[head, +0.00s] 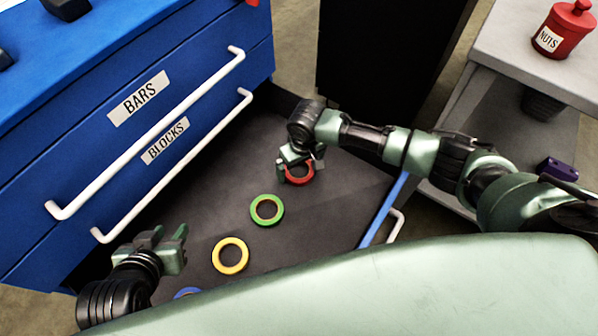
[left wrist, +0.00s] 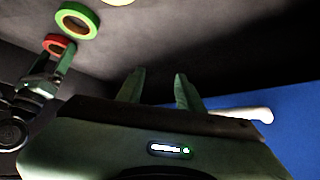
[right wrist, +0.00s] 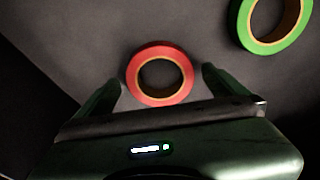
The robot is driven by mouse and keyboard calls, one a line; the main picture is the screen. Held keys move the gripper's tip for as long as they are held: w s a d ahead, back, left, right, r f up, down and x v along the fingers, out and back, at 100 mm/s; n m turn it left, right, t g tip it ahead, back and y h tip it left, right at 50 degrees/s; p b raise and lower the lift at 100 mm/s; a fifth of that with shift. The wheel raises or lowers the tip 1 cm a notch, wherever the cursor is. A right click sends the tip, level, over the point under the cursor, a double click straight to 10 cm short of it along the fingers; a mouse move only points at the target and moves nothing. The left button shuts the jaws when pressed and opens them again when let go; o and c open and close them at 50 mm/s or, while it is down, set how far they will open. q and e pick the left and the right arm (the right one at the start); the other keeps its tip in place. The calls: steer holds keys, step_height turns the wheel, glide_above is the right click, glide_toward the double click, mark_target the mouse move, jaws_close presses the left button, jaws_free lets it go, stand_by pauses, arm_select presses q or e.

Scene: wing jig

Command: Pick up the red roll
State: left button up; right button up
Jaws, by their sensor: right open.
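The red roll (head: 300,174) lies flat in the open drawer, under my right gripper (head: 299,164). In the right wrist view the red roll (right wrist: 160,54) sits between and just beyond the two fingertips of my right gripper (right wrist: 161,84), which is open and empty. The red roll also shows in the left wrist view (left wrist: 49,40), beside my right gripper. My left gripper (head: 168,238) is over the drawer's near left part, far from the roll. In the left wrist view its two fingers (left wrist: 158,80) stand apart with nothing between them.
A green roll (head: 266,210), a yellow roll (head: 230,255) and a partly hidden blue roll (head: 187,292) lie in a line in the drawer (head: 205,220). The blue cabinet front with white handles (head: 175,120) rises at the left. A grey bench (head: 500,50) holds a red nuts jar (head: 565,30).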

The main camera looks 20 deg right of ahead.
steer(key=shift+w+f, duration=0.1)
steer(key=shift+f, duration=0.45)
steer(key=c, duration=1.5)
arm_select(q)
steer(key=shift+w+d+r+t, duration=0.2)
steer(key=shift+w+r+t, duration=0.2)
steer(key=shift+w, duration=0.15)
steer(key=shift+w+d+r+t, duration=0.15)
steer(key=shift+w+r+t, duration=0.2)
steer(key=shift+w, duration=0.15)
arm_select(e)
steer(key=shift+o, duration=0.2)
arm_select(q)
steer(key=shift+s, duration=0.1)
arm_select(e)
steer(key=shift+r, duration=0.15)
